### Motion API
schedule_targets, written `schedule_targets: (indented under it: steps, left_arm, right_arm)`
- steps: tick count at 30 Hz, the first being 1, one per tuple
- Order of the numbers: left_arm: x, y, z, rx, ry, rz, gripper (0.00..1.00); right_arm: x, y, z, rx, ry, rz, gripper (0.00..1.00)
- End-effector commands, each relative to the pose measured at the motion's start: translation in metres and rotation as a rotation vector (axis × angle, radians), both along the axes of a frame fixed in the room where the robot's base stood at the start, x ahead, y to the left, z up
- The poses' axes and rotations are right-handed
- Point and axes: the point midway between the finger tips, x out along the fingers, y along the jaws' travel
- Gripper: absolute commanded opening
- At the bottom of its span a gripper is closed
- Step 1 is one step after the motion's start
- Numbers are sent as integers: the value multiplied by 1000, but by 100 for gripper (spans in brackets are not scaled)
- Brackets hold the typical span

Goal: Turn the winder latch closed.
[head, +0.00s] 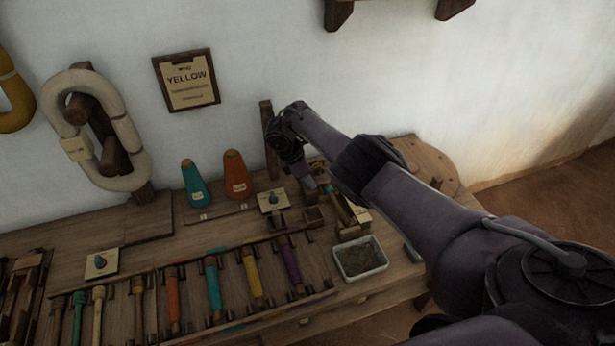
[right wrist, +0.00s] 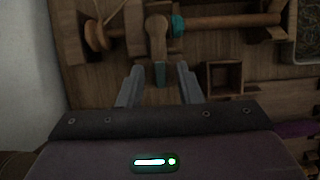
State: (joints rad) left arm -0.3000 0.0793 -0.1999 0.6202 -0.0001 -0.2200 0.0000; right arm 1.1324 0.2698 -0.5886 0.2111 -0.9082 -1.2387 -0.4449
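The winder shows in the right wrist view as a wooden spindle (right wrist: 225,21) with a teal band and a round wooden disc (right wrist: 97,36) at its left end. A wooden lever with a rounded head (right wrist: 157,30), which looks like the latch, crosses the spindle line. Its narrow grey-teal end (right wrist: 160,73) points down between my fingers. My right gripper (right wrist: 160,84) is open, with one finger on each side of this end and visible gaps. In the head view my right gripper (head: 308,183) is over the winder (head: 340,208), partly hiding it. My left gripper is not in view.
A small open wooden box (right wrist: 225,78) is close to the right finger. A pale tray (head: 360,258) stands in front of the winder. Teal and orange cones (head: 236,175) stand to the left. A rack of coloured bobbins (head: 213,287) fills the bench front. The wall is close behind.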

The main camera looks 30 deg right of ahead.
Motion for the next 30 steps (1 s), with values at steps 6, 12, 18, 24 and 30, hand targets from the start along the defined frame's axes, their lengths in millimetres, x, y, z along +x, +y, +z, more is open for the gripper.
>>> schedule_targets:
  steps: [6,12,18,24,30]
  left_arm:
    - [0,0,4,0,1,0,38]
    - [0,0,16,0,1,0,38]
    - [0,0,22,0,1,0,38]
    - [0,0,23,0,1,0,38]
    - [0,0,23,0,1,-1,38]
  right_arm:
    - [1,3,8,2,-1,0,32]
    - [5,15,40,2,-2,3,32]
    - [7,26,65,2,0,0,32]
    - [7,29,72,-1,0,0,32]
    - [7,29,72,0,0,0,32]
